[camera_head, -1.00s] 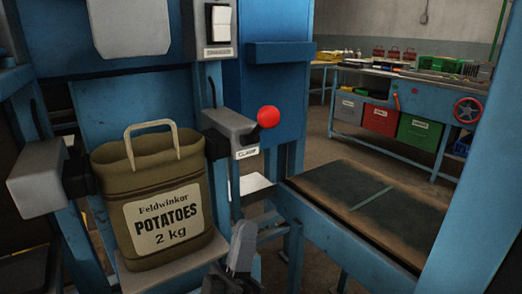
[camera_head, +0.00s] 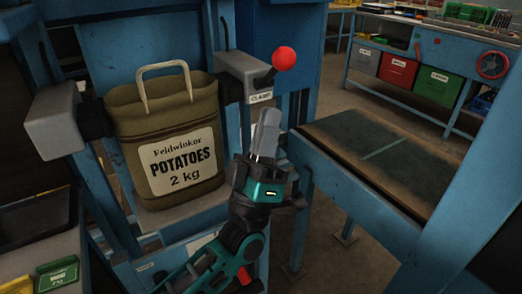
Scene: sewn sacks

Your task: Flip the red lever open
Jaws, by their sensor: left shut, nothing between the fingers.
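The red lever shows as a round red knob (camera_head: 284,59) on a short dark stem. It comes out of the grey clamp housing (camera_head: 245,72) to the right of the sack. A label reading "CLAMP" sits under the housing. The potato sack (camera_head: 180,150) stands upright between this housing and a grey block on its left. My left gripper (camera_head: 269,118) points upward, below the knob and the label, apart from the knob. Its fingers are together with nothing seen between them. My right gripper is not in view.
A grey clamp block (camera_head: 60,120) stands left of the sack. Blue frame posts stand around it. A dark conveyor belt (camera_head: 370,160) lies to the right. A workbench with coloured bins (camera_head: 398,69) stands at the back. A small green box (camera_head: 57,274) is at the lower left.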

